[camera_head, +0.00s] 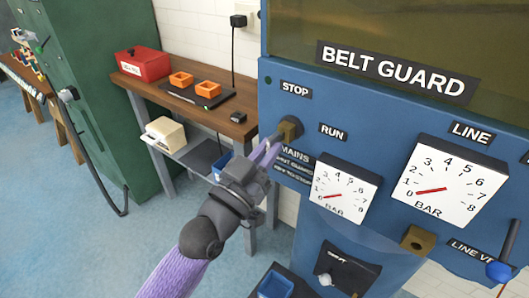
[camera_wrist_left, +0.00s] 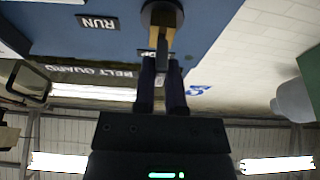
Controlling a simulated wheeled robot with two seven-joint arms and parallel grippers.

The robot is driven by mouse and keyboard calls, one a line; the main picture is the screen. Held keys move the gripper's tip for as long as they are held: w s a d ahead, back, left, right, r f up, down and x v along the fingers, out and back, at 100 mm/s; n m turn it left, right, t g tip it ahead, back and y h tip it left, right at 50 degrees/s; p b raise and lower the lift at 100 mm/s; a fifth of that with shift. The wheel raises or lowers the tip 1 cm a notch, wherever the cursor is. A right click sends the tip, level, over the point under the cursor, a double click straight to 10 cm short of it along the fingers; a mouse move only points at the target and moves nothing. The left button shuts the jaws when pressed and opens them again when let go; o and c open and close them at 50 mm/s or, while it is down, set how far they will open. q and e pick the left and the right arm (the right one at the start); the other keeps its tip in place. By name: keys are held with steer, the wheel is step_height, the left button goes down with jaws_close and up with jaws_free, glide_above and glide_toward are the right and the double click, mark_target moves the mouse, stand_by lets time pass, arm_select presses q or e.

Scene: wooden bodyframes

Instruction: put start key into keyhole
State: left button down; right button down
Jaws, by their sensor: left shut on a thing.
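The keyhole is in a brass-coloured block (camera_head: 290,128) on the blue panel, between the STOP and RUN labels. My left gripper (camera_head: 268,150) comes in from the left, with its fingertips right by this block. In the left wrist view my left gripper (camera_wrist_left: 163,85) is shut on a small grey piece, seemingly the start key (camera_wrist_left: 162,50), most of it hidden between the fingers. The piece points at the brass and dark round part of the lock (camera_wrist_left: 162,14). I cannot tell whether its tip is inside the hole. My right gripper is not in view.
Two gauges (camera_head: 345,188) sit right of the lock, under the BELT GUARD sign (camera_head: 396,72). A second brass block (camera_head: 417,240) and a blue-knobbed lever (camera_head: 500,270) are lower right. A wooden bench (camera_head: 150,88) with a red box (camera_head: 142,64) and orange trays stands behind left.

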arm_select(q)
steer(key=shift+w+d, duration=0.35)
steer(key=shift+w, duration=0.15)
steer(key=c, duration=0.6)
jaws_free()
steer(key=v, duration=0.9)
steer(key=shift+s+a+f, duration=0.15)
steer(key=shift+s+a, duration=0.1)
steer(key=shift+s, duration=0.05)
